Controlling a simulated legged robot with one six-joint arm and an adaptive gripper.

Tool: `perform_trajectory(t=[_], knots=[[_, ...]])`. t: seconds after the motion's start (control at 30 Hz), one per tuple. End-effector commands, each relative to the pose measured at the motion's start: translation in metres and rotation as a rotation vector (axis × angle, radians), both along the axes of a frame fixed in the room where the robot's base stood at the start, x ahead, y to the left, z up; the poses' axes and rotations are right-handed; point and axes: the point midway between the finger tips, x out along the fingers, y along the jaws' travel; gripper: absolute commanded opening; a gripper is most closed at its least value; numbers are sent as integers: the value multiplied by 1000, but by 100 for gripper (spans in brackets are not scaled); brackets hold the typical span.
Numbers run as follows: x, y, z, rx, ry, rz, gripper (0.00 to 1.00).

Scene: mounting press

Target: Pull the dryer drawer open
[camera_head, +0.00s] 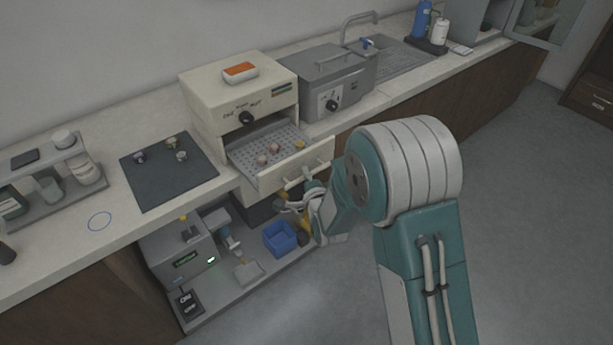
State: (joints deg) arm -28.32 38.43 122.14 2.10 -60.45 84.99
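The cream dryer (236,92) stands on the counter with a black knob on its front. Its drawer (312,158) is pulled out toward the front right, over the counter's edge. The drawer's perforated floor shows, with several small round pieces on it. The drawer handle (298,179) is on the front panel. My gripper (288,199) is just below and close to the handle, at the end of my teal and white arm. Its fingers are small and partly hidden by the wrist, so I cannot tell whether they touch the handle or are closed.
A grey bath unit (335,86) stands right of the dryer, before a sink (385,62). A dark mat (168,171) with small pieces lies to the left. Below the counter, a grey press (180,253) and a blue bin (280,239) sit on a low shelf. The floor at right is clear.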

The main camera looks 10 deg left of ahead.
Motion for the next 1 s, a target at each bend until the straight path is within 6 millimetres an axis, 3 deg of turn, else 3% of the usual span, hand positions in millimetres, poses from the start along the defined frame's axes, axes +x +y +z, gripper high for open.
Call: perform_trajectory(t=[0.03, 0.07, 0.1, 0.53, 1.0], knots=[[-3, -1, -6, -8, 14, 1, 36], [-3, -1, -6, -8, 14, 2, 49], [-3, -1, -5, -7, 12, 2, 54], [-7, -3, -1, -4, 6, 3, 54], [-85, -43, 14, -4, 8, 2, 54]])
